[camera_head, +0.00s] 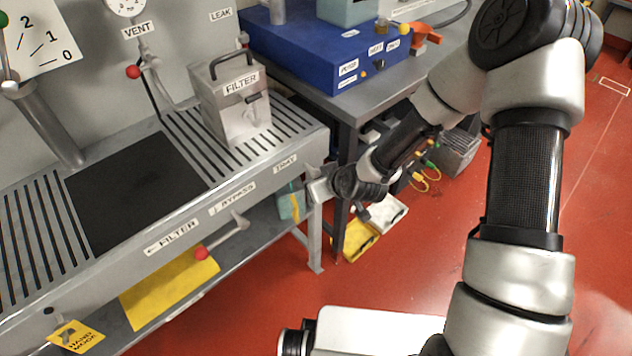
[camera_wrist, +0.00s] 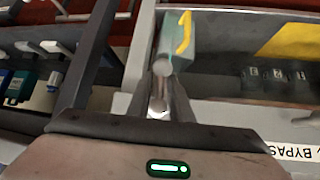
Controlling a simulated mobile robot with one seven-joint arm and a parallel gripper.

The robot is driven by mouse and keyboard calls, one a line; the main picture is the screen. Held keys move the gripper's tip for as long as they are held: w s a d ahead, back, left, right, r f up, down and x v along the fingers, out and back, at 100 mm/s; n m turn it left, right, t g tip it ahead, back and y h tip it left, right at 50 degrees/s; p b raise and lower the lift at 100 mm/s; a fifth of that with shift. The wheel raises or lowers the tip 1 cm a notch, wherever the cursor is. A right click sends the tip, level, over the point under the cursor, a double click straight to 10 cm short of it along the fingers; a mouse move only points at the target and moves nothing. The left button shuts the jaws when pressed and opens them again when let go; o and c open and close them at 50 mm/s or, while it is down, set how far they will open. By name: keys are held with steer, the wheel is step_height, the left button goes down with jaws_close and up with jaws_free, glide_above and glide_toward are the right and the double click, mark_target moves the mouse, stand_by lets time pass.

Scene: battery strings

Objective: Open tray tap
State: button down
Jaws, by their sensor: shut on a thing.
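The bench front carries a "TRAY" label (camera_head: 285,163) near its right end. My gripper (camera_head: 312,190) is at the bench's right corner, just below and right of that label. In the wrist view its two fingers (camera_wrist: 165,98) are close together around a small pale metal piece (camera_wrist: 157,109), which looks like the tray tap's handle. The gripper is shut on it. The tap's body and the handle's angle are mostly hidden by the fingers. A bypass lever with a red knob (camera_head: 201,253) hangs lower left on the same front.
A metal box marked "FILTER" (camera_head: 231,101) stands on the slatted bench top. A teal container with yellow (camera_head: 290,203) is on the shelf below, close behind the gripper. A blue unit (camera_head: 325,52) sits on the grey table to the right. Red floor lies open in front.

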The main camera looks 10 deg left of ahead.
steer(key=shift+s+d+f, duration=0.2)
steer(key=shift+s+f, duration=0.15)
steer(key=shift+f, duration=0.05)
steer(key=c, duration=1.9)
jaws_free()
steer(key=shift+o, duration=0.2)
steer(key=shift+w+r, duration=0.1)
steer(key=shift+w, duration=0.05)
steer(key=shift+r, duration=0.15)
steer(key=shift+r, duration=0.25)
steer(key=p+v, duration=1.5)
steer(key=v, duration=0.2)
steer(key=shift+p, duration=0.3)
